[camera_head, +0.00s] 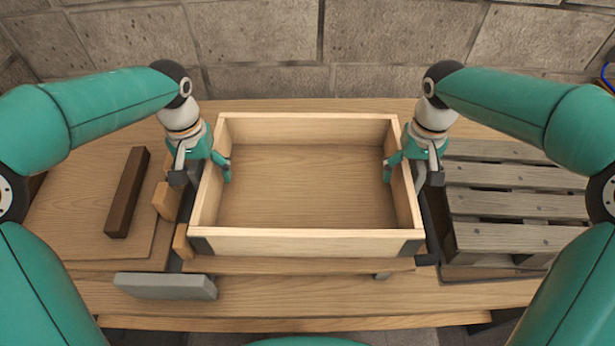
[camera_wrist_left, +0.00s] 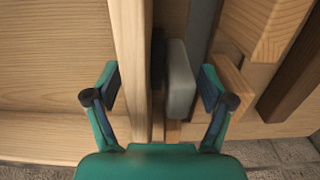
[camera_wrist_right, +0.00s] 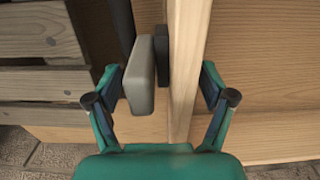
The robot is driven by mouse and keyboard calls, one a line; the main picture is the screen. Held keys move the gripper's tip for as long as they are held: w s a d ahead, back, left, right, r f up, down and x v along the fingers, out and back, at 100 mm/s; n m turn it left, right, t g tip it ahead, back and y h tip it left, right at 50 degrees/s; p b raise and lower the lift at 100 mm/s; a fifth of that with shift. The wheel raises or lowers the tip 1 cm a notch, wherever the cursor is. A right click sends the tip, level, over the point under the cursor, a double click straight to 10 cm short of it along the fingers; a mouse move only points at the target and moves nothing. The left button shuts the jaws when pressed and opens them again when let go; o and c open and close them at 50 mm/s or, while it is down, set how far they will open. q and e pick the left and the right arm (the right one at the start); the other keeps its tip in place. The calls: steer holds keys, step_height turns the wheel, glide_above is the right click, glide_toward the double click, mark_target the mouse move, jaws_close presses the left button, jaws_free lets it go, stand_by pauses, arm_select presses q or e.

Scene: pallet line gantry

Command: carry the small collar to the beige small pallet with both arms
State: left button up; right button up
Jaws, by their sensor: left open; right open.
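The small collar (camera_head: 305,243), a pale rectangular wooden frame with dark corner fittings, sits level at the middle of the table. A grey block stands at the outside of its left wall (camera_wrist_left: 180,80) and another at its right wall (camera_wrist_right: 140,75). My left gripper (camera_head: 204,163) is open, one finger inside the collar and one outside, astride the left wall and grey block. My right gripper (camera_head: 411,163) is open and astride the right wall in the same way. In both wrist views the fingers stand apart from the wall. I cannot tell which thing is the beige small pallet.
A grey slatted pallet (camera_head: 515,203) lies at the right. At the left, a dark brown bar (camera_head: 127,192) lies on a wooden board (camera_head: 62,225). A grey slab (camera_head: 165,286) lies at the front left. A stone wall (camera_head: 270,35) stands behind.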

arm_select(q)
steer(key=shift+f, duration=1.1)
arm_select(e)
steer(key=shift+f, duration=1.1)
arm_select(q)
steer(key=shift+c, duration=0.4)
arm_select(e)
steer(key=shift+c, duration=0.4)
arm_select(q)
jaws_close()
arm_select(e)
jaws_close()
